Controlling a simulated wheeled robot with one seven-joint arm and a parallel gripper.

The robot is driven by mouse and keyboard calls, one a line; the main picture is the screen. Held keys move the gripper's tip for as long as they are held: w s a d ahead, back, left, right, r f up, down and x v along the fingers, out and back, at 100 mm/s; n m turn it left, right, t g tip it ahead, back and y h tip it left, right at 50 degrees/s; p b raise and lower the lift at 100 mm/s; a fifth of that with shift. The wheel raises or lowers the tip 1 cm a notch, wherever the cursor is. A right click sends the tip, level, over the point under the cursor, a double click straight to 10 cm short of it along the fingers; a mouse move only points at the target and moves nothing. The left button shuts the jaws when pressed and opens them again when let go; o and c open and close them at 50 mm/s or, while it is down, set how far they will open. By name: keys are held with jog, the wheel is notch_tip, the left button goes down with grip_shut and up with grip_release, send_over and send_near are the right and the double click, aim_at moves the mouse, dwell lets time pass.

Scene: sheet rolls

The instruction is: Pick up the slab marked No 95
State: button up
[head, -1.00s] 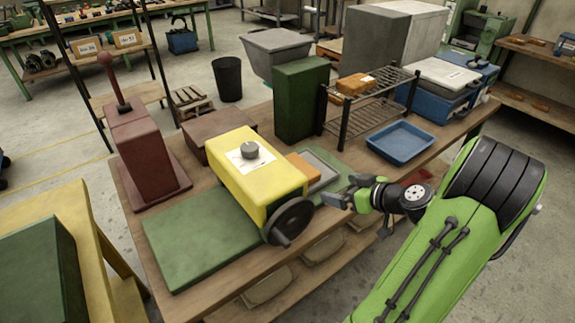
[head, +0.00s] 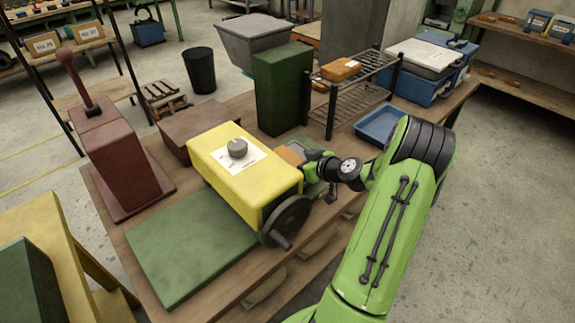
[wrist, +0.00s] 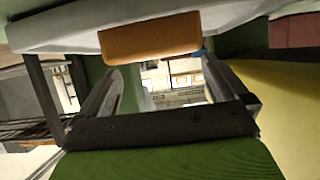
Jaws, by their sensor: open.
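An orange slab (head: 290,155) lies on a grey tray just right of the yellow machine, partly hidden by that machine. No number can be read on it. In the wrist view an orange slab (wrist: 150,37) shows above the fingertips, at the edge of a pale surface. My gripper (wrist: 158,78) is open, with nothing between its fingers. In the head view my gripper (head: 310,165) is close to the slab's right side; whether they touch cannot be told. Another orange slab (head: 341,69) with a small pale label, unreadable, lies on the wire rack.
The yellow machine (head: 222,168) with its dark handwheel (head: 287,222) stands close left of my gripper. A green block (head: 283,88), wire rack (head: 345,103) and blue tray (head: 380,124) stand behind. Two labelled slabs (head: 43,44) (head: 88,32) are on the far-left stand.

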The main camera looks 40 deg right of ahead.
aim_at(291, 161)
jog(key=x, duration=0.4)
jog(key=shift+s+f, duration=0.1)
jog(key=shift+f, duration=0.05)
jog(key=shift+s, duration=0.1)
